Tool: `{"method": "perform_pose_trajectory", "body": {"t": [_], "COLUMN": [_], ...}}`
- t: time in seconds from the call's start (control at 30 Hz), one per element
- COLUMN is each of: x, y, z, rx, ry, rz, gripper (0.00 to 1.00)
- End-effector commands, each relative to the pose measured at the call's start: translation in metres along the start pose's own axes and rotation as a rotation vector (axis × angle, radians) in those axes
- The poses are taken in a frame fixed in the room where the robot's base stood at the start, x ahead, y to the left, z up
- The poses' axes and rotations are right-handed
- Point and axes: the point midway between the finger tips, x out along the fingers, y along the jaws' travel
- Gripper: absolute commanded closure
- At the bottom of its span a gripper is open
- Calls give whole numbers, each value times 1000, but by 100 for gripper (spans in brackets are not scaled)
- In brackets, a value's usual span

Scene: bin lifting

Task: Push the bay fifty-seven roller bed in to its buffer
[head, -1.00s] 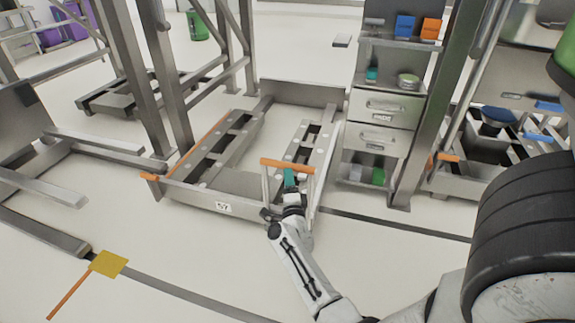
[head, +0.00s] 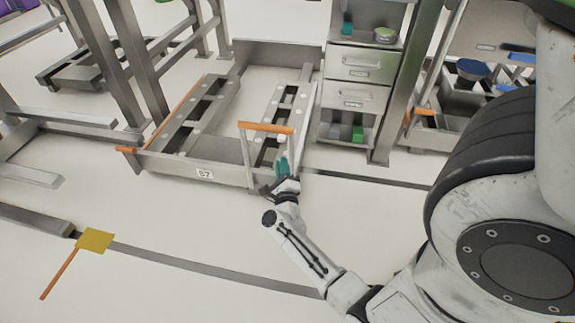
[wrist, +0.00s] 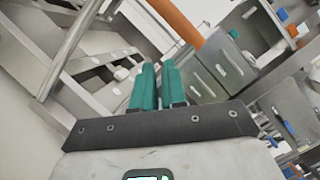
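The roller bed (head: 172,167) is a low grey metal frame on the floor, marked 57 on its front edge. It lies partly between the grey rack posts, with two roller rails and an upright back panel. An orange-topped push handle (head: 266,128) stands at its front right corner; its orange bar also shows in the wrist view (wrist: 176,20). My gripper (head: 283,162) has teal fingers and is just below and in front of that bar, apart from it. In the wrist view the fingers (wrist: 159,75) lie side by side with almost no gap and nothing between them.
A drawer cabinet (head: 357,80) stands right of the bed, beside a rack post (head: 398,90). Another bay with an orange handle (head: 418,113) is further right. A yellow plate with an orange stick (head: 94,241) lies on the floor at the left front. The floor before the bed is clear.

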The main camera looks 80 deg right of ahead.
Motion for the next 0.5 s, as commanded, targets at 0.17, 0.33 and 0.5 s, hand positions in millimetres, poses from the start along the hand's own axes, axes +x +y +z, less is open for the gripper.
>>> {"method": "perform_pose_trajectory", "body": {"t": [0.17,0.33,0.5], "x": [-42,-73,-86], "y": [14,27,32], "z": [-29,-42,-44], "rx": [457,786,933], "ry": [86,152,180], "rz": [-8,-32,-48], "gripper": [100,100,100]}}
